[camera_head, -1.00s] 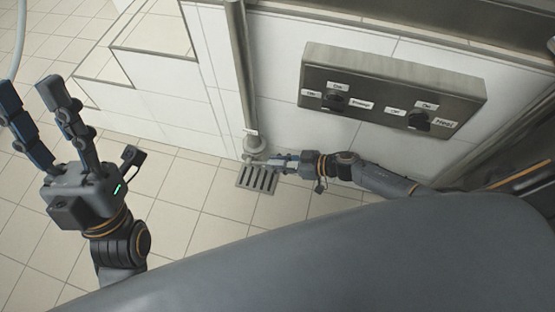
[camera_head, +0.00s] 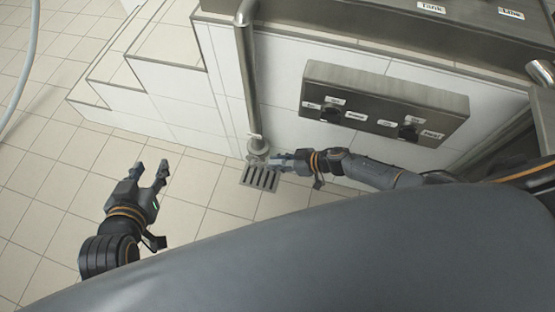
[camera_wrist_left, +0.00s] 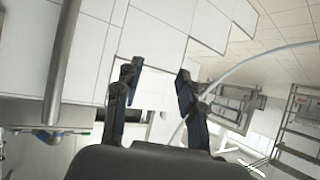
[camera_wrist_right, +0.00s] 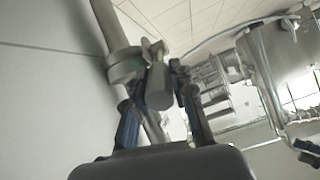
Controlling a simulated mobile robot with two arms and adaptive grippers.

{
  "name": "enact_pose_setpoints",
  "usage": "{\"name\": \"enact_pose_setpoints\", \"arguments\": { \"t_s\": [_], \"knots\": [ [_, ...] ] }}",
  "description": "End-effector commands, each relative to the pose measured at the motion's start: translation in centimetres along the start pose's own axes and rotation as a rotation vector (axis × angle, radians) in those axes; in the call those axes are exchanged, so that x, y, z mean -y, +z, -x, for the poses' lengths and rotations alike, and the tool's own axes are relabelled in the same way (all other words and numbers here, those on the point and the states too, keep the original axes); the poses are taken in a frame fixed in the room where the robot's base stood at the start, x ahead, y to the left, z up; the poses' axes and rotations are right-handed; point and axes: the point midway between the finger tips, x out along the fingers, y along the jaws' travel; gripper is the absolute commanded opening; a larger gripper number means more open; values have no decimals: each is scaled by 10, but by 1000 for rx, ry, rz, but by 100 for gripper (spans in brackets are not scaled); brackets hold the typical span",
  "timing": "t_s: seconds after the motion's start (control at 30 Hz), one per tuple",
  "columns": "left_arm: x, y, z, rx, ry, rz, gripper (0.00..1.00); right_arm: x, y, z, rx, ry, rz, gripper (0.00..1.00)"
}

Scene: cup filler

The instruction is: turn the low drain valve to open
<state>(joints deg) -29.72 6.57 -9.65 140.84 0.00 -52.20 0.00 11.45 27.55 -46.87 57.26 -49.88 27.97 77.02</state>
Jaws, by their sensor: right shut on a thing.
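The low drain valve (camera_head: 257,146) is at the foot of the vertical metal pipe (camera_head: 247,75), just above the floor drain grate (camera_head: 261,177). My right gripper (camera_head: 279,161) is low beside it, coming from the right. In the right wrist view the grey valve body (camera_wrist_right: 125,63) is at upper left, and its handle (camera_wrist_right: 159,88) sits between the fingers. The right gripper (camera_wrist_right: 163,82) is shut on this handle. The handle's exact angle is hard to tell. My left gripper (camera_head: 152,170) is open and empty over the tiled floor, left of the drain.
A metal control box (camera_head: 385,105) with two dark knobs and labels is on the white wall above my right arm. White tiled steps (camera_head: 155,80) rise at the back left. A hose (camera_head: 30,70) hangs at far left. Floor (camera_head: 45,190) around my left gripper is clear.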

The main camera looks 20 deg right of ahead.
Motion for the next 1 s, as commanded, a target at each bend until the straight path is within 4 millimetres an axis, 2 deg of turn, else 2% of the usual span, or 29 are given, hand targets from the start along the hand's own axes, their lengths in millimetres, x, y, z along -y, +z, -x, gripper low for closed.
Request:
{"name": "enact_pose_setpoints", "arguments": {
  "t_s": [0.2, 0.4, 0.63, 1.0],
  "knots": [
    [7, 53, 22, 288, -17, 4, 40, 0, -6, 2, 27, 7, 0, 0],
    [12, 86, 42, 467, -27, 9, 40, 0, -6, 1, 44, 11, -1, 0],
    [14, 104, 57, 572, -32, 12, 40, 0, -7, 0, 53, 12, -2, 0],
    [14, 108, 60, 595, -33, 13, 40, 0, -7, 0, 55, 13, -1, 0]
  ]
}}
